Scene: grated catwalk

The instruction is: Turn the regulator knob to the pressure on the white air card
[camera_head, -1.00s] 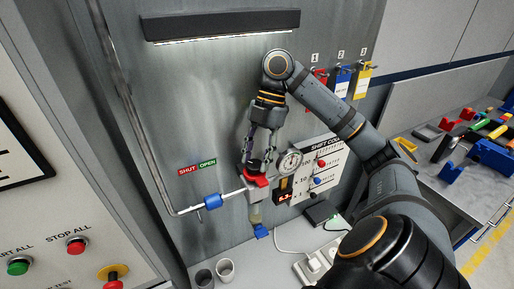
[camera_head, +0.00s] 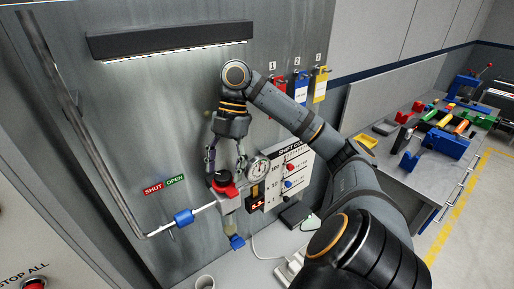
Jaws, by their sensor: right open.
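The regulator has a black knob (camera_head: 221,179) on a red collar (camera_head: 227,191), with a round white gauge (camera_head: 259,168) at its right. A small display (camera_head: 256,204) with red digits sits below the gauge; the digits are too small to read surely. My right gripper (camera_head: 227,165) points down from above, its two fingers open and spread on either side just over the knob. Whether a fingertip touches the knob I cannot tell. I cannot pick out the white air card for certain. My left gripper is not in view.
A white shift board (camera_head: 297,175) with sliders is right of the gauge. Red, blue and yellow tags (camera_head: 320,84) hang behind my arm. A cup (camera_head: 205,282) stands at the bottom.

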